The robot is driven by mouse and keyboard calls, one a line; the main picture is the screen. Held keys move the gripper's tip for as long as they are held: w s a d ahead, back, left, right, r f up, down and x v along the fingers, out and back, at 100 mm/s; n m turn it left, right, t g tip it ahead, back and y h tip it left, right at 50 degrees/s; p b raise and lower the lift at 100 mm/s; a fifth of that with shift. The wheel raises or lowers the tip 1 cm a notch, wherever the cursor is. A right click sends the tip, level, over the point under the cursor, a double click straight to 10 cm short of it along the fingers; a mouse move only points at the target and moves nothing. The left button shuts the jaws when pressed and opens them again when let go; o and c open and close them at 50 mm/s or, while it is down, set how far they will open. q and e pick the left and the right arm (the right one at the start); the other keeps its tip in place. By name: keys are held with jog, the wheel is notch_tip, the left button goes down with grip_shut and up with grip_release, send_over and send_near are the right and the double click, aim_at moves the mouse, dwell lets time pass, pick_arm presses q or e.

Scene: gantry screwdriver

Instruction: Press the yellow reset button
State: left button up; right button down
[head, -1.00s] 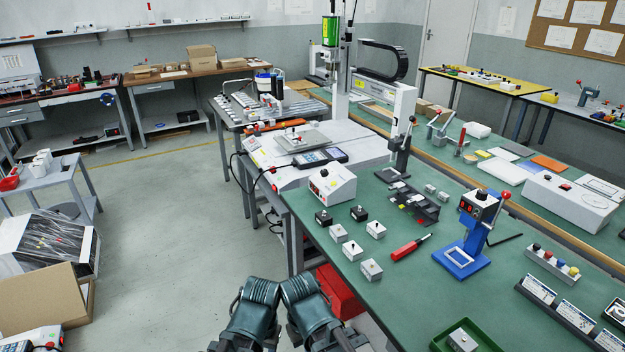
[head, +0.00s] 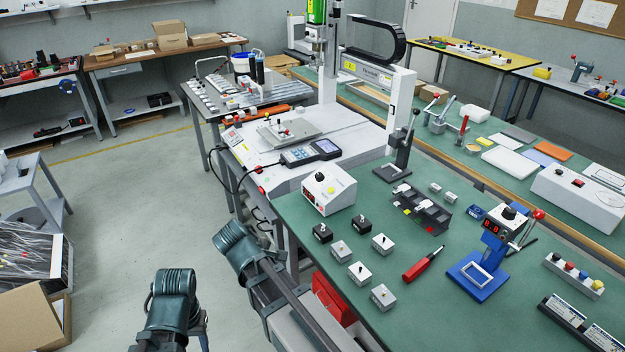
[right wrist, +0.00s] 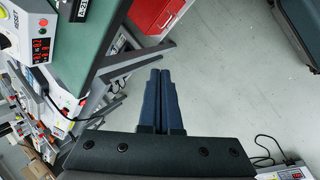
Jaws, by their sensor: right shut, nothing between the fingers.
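A white control box (head: 328,191) with a red display and small buttons, one looking yellow (head: 335,189), stands at the near left corner of the green bench in the head view. A white box with a red display (right wrist: 35,35) also shows at the left of the right wrist view. My right gripper (right wrist: 161,72) is shut and empty in the right wrist view, over open floor beside the bench and apart from the box. In the head view my arm links show at the bottom, but neither gripper's fingers can be made out.
Several small button blocks (head: 360,272), a red screwdriver (head: 417,266) and a blue stand (head: 480,275) sit on the green bench (head: 440,310). The white gantry base (head: 300,150) is behind the box.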

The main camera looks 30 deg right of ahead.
aim_at(331, 190)
jog(key=w+d+r+n+t+h+p, duration=0.2)
jog(key=w+d+r+n, duration=0.3)
jog(key=d, duration=0.5)
jog(key=w+d+r+n+t+h+p, duration=0.2)
jog(key=w+d+r+n+h, duration=0.2)
jog(key=w+d+r, duration=0.5)
jog(key=shift+w+d+r+n+h, duration=0.4)
jog(key=shift+d+r+n, duration=0.2)
jog(key=shift+d+r, duration=0.4)
jog(key=shift+d+f, duration=0.1)
jog(key=shift+f, duration=0.15)
jog(key=d+f+b, duration=0.1)
jog(key=f+b, duration=0.1)
jog(key=d+f+b, duration=0.1)
jog(key=f+b, duration=0.1)
jog(key=f, duration=0.1)
jog(key=d+f+b, duration=0.1)
jog(key=f+b, duration=0.1)
jog(key=b, duration=0.1)
jog(key=shift+w+f, duration=0.15)
jog(key=shift+f, duration=0.05)
jog(key=shift+d+f+b, duration=0.25)
jog(key=shift+b, duration=0.05)
jog(key=shift+f, duration=0.15)
jog(key=shift+d+f+b, duration=0.2)
jog(key=shift+f+b, duration=0.05)
jog(key=shift+b, duration=0.1)
